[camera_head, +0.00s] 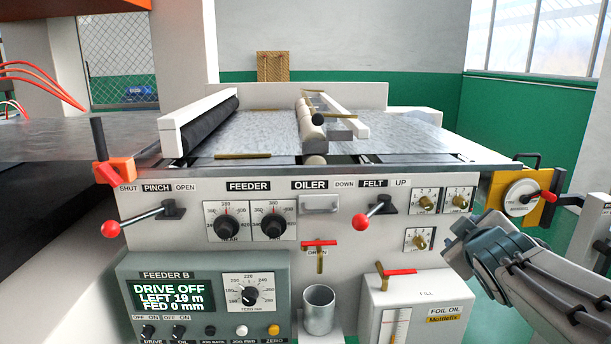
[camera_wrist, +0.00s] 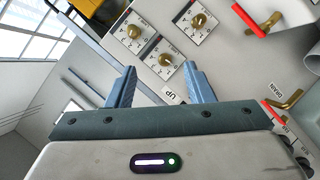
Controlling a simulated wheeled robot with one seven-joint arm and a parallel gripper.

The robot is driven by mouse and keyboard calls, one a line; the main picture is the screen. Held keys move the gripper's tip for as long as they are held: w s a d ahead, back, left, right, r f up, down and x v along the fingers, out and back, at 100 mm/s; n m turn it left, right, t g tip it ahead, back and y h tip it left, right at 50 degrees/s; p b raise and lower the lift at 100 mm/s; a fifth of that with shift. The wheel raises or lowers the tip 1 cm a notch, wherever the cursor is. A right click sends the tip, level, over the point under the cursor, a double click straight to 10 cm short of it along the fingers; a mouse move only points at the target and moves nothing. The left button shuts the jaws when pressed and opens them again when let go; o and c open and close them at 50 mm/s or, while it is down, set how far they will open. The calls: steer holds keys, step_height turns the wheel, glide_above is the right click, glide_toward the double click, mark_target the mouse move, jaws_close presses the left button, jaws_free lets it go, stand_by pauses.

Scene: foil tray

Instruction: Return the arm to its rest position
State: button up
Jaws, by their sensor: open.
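My arm comes in from the lower right in the head view, with my gripper (camera_head: 462,243) in front of the right side of the machine's front panel, beside the brass-knobbed dials. In the wrist view my gripper (camera_wrist: 160,88) shows two blue fingers standing apart with nothing between them. Beyond the fingers are the panel, the UP label (camera_wrist: 172,97) and a dial with a brass knob (camera_wrist: 165,59). I cannot tell how far the fingertips are from the panel.
The machine front (camera_head: 330,245) carries a felt lever (camera_head: 372,215) with a red ball, a pinch lever (camera_head: 135,219), a foil oil tank (camera_head: 415,305) and a metal cup (camera_head: 319,310). A yellow bracket with a round dial (camera_head: 522,197) juts out at the right. Green floor shows beside my arm.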

steer(key=s+a+m+g+y+p, duration=0.3)
steer(key=s+a+m+g+p, duration=0.4)
steer(key=s+a+g+p, duration=0.4)
steer(key=s+a+p, duration=0.3)
steer(key=s+p, duration=0.2)
steer(key=s, duration=0.1)
steer(key=shift+s+a+r+y, duration=0.25)
steer(key=shift+s+r+y, duration=0.05)
steer(key=shift+s+r, duration=0.1)
stand_by(0.7)
steer(key=shift+c, duration=1.3)
steer(key=shift+a, duration=0.1)
